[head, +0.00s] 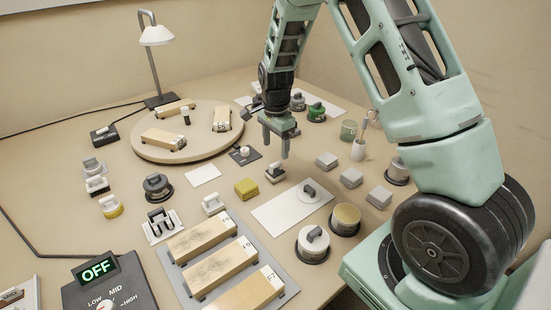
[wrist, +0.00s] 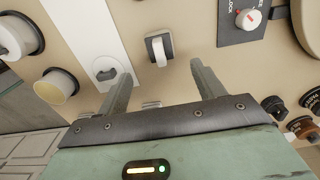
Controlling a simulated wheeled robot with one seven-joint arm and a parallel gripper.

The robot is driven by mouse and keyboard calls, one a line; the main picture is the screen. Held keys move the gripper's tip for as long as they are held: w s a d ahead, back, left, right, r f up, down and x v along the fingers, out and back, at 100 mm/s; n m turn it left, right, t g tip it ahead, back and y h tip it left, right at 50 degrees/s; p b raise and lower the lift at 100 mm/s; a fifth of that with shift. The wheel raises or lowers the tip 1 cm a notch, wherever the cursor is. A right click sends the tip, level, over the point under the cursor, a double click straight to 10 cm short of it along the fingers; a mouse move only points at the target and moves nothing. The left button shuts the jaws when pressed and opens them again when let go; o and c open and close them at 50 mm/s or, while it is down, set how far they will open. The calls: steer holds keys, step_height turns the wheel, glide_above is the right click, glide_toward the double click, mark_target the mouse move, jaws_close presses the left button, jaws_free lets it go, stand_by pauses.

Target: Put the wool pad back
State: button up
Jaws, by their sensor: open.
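My gripper (head: 276,148) is open and empty above the bench. In the wrist view, its fingertips (wrist: 158,72) are apart, and a small pale pad with a looped handle (wrist: 159,50) lies just beyond the gap between them. That pad (head: 276,173) sits on the bench below my gripper in the head view. A light round pad with a grey handle (head: 309,190) lies on a white sheet (head: 275,217) to the right. Another white handled pad (head: 213,204) stands left of the sheet. I cannot tell for sure which of these is the wool pad.
A round wooden board (head: 150,147) with wooden blocks is at the back left. A grey tray (head: 181,279) holds blocks in front. A yellow sponge (head: 246,188), grey blocks (head: 351,178) and round pots (head: 312,244) stand around. A switch box (head: 105,292) reads OFF.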

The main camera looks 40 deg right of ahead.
steer(key=shift+r, duration=0.95)
steer(key=s+a+r+n, duration=0.3)
steer(key=s+a+n, duration=0.1)
steer(key=a, duration=0.3)
steer(key=s+a+r+n+y, duration=0.1)
steer(key=s+a+r+n, duration=0.25)
steer(key=a, duration=0.35)
steer(key=s+a+r+n, duration=0.2)
steer(key=s+a+n, duration=0.3)
steer(key=a, duration=0.2)
steer(key=s+a+r+n, duration=0.1)
steer(key=s+a+n, duration=0.1)
steer(key=s+n, duration=0.4)
steer(key=s+a+r+n, duration=0.1)
steer(key=s+a+n, duration=0.2)
steer(key=s, duration=0.9)
steer(key=n, duration=0.3)
steer(key=shift+s+a+r+n, duration=0.15)
steer(key=shift+r+n, duration=0.05)
steer(key=shift+n, duration=0.15)
step_height(320, 180, up, 4)
steer(key=p, duration=0.4)
